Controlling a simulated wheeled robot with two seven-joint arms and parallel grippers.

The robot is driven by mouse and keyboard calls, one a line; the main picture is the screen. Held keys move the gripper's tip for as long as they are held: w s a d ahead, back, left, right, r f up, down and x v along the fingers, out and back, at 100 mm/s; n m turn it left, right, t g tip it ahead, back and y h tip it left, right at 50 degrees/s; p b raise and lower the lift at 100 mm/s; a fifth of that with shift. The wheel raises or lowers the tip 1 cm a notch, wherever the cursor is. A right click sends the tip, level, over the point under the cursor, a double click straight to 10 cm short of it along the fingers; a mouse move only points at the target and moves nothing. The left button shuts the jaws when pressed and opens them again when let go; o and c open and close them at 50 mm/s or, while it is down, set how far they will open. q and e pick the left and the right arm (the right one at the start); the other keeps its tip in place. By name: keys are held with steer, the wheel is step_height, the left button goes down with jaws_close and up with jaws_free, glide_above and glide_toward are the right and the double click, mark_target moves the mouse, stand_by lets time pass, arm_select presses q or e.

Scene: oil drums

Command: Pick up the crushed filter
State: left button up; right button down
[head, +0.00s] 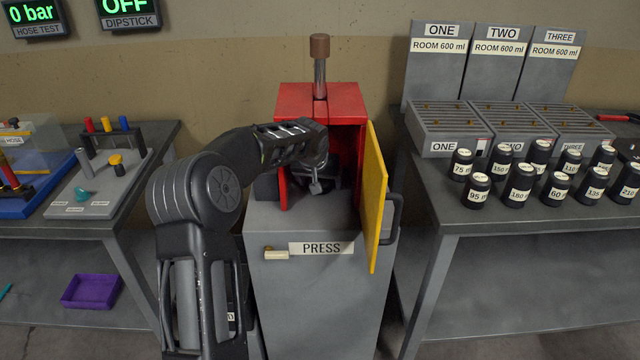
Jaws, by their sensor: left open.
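The red press (346,101) stands on a grey cabinet labelled PRESS, in the middle of the head view. Its yellow door (375,200) is swung open to the right. My left arm comes in from the lower left, and my left gripper (316,186) is at the press opening, pointing into it. The gripper is open. I cannot make out the crushed filter; the arm and the dark inside of the press hide much of the chamber. My right gripper is not in view.
A right table (446,205) holds grey boxes labelled ONE, TWO and THREE (447,120) and several black labelled jars (520,185). A left table (60,228) holds a grey board (97,203) with tools. A purple tray (91,291) sits on its lower shelf.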

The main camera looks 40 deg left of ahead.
arm_select(q)
steer(key=shift+c, duration=0.3)
steer(key=c, duration=1.7)
